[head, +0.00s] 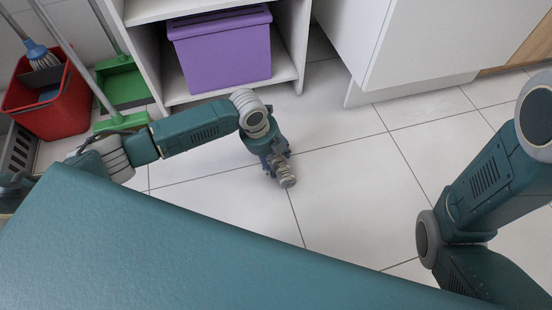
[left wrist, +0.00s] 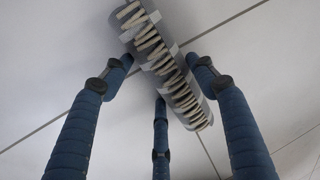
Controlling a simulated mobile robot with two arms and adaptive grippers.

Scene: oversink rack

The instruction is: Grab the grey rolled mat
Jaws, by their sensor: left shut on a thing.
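The grey rolled mat (left wrist: 165,65) lies slantwise across the left wrist view, a roll with pale slats or folds along it. In the head view one end of the roll (head: 287,178) shows just beyond my left gripper (head: 275,160). In the left wrist view the fingers of my left gripper (left wrist: 162,72) are around the middle of the roll, two at its sides and one below it. The gripper is shut on the mat. Whether the mat touches the floor is hard to tell. My right arm shows at the right of the head view; its gripper is out of view.
A purple bin (head: 222,55) stands in the white shelf unit (head: 290,74). A red bucket (head: 50,115) and a green dustpan (head: 122,86) stand at the left. White cabinets (head: 420,40) are at the back right. The tiled floor (head: 345,190) around my left gripper is clear.

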